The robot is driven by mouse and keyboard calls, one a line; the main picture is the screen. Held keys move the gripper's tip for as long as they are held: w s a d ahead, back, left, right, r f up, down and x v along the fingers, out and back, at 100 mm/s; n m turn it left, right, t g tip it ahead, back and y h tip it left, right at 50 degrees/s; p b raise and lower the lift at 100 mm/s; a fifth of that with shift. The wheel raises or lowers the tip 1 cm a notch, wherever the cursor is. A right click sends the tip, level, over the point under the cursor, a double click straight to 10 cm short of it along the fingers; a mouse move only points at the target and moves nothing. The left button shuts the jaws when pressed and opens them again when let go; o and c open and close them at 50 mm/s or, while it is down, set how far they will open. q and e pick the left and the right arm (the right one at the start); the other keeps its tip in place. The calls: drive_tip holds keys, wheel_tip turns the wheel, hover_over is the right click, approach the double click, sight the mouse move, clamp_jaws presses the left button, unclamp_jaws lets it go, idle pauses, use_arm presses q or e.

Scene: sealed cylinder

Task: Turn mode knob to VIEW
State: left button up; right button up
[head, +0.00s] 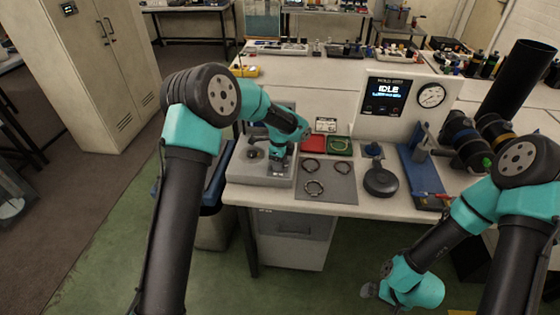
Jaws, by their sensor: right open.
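A pale console (346,105) stands at the back of the bench. Its dark screen (388,92) reads IDLE, with smaller text too fine to read. A round white gauge (431,95) sits to the right of the screen. I cannot make out a mode knob or a VIEW mark. My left gripper (281,166) points down at the right part of a grey block (242,172) at the bench's left end, well left of the console. Its fingers are too small to read. My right gripper (371,290) is open, low in front of the bench, away from the console.
A grey mat (326,182) holds several dark rings. Red (312,144) and green (339,145) trays lie behind it. A black round-based device (380,178) and a blue stand (418,180) are to the right. A dark tall cylinder (517,80) rises at far right.

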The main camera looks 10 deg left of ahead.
use_arm(q)
drive_tip(key=c, duration=0.7)
